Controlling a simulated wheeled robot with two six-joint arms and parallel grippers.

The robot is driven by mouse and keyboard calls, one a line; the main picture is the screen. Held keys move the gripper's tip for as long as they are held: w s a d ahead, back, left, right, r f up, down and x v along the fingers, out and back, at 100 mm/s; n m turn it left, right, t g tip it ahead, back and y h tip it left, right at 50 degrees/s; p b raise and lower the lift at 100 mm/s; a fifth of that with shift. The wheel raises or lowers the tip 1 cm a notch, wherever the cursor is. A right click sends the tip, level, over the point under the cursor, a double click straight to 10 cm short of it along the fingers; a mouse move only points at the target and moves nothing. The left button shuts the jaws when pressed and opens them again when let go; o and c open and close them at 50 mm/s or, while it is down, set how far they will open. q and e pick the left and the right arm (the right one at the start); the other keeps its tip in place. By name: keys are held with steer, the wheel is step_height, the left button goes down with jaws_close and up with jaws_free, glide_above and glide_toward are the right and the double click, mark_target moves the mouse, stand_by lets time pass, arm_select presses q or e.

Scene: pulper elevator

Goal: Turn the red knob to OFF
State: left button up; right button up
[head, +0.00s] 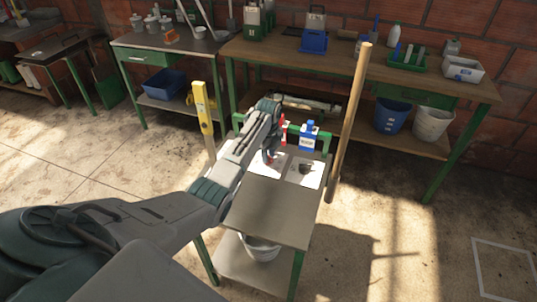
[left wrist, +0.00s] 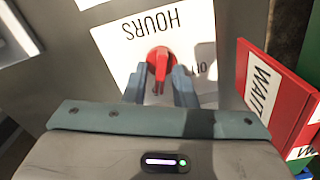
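The red knob (left wrist: 160,62) sits on a white plate (left wrist: 120,42) lettered HOURS, which appears upside down in the left wrist view. Part of an OFF marking shows right of the knob, partly covered by my finger. The knob's narrow grip bar points down in that view, toward my gripper. My left gripper (left wrist: 160,88) has its two fingers apart, one on each side of the knob, with gaps beside the grip bar. In the head view my left gripper (head: 270,157) is over the left white plate on the small metal table (head: 268,212). My right gripper is not in view.
A second white plate with a dark knob (head: 306,168) lies to the right. A blue and white bottle (head: 309,137) and a red labelled box (left wrist: 268,80) stand close by. A wooden pole (head: 348,125) rises at the table's right, and a yellow level (head: 203,110) stands left.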

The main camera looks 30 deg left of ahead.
arm_select(q)
jaws_close()
steer(key=shift+r+n+p, duration=0.1)
steer(key=shift+n+p, duration=0.3)
steer(key=shift+p, duration=0.1)
steer(key=shift+w+r+n+p, duration=0.1)
steer(key=shift+n+p, duration=0.9)
steer(key=n+p, duration=0.2)
steer(key=shift+n, duration=0.3)
steer(key=n+p, duration=0.2)
steer(key=n, duration=0.2)
steer(key=shift+w+n, duration=0.15)
steer(key=shift+n, duration=0.15)
steer(key=n+p, duration=0.2)
steer(key=n, duration=0.3)
steer(key=shift+w+a+n, duration=0.1)
steer(key=shift+a+n, duration=0.05)
steer(key=shift+n, duration=0.25)
steer(key=shift+f, duration=0.2)
